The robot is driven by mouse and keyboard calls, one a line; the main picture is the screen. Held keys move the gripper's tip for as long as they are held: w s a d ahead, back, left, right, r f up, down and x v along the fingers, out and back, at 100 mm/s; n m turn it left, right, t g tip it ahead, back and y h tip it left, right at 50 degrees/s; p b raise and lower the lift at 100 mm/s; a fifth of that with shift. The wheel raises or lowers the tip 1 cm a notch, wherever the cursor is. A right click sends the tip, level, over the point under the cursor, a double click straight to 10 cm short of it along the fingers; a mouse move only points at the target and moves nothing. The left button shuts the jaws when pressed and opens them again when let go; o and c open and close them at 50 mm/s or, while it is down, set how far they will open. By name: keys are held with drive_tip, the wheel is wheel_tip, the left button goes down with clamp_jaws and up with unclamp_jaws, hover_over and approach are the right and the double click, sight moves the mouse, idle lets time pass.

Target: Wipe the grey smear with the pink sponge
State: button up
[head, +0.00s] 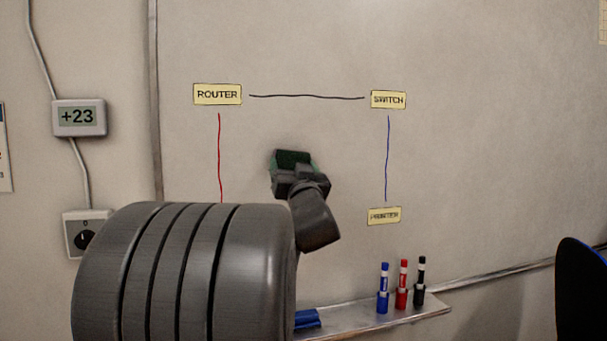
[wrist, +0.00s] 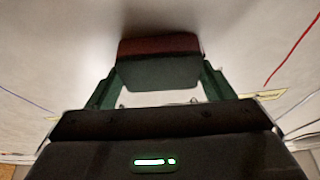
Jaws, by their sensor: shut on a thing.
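My gripper (head: 296,172) is in front of the whiteboard (head: 300,60), between the red and blue lines. It is shut on a block-shaped sponge, seen in the wrist view between the two green fingers. The sponge (wrist: 159,46) has a dull reddish-brown layer on the board side and a dark green layer (wrist: 158,73) nearer me; no clear pink shows. A dark shadow lies on the board around it. I cannot tell whether it touches the board. I cannot make out a grey smear; the sponge, gripper and arm hide part of the board.
Yellow labels ROUTER (head: 217,94), SWITCH (head: 388,100) and PRINTER (head: 384,216) are on the board, joined partly by drawn lines. Below, a tray (head: 350,321) holds a blue item (head: 307,319) and blue, red (head: 402,285) and black markers. A dark chair (head: 580,290) stands at right.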

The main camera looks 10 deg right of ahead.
drive_tip(key=shift+a, duration=0.25)
drive_tip(key=shift+s, duration=0.1)
drive_tip(key=shift+s+d, duration=0.2)
drive_tip(key=shift+s, duration=2.75)
drive_tip(key=shift+s, duration=0.15)
drive_tip(key=s, duration=0.2)
drive_tip(key=shift+s+p, duration=0.35)
drive_tip(key=shift+p, duration=0.05)
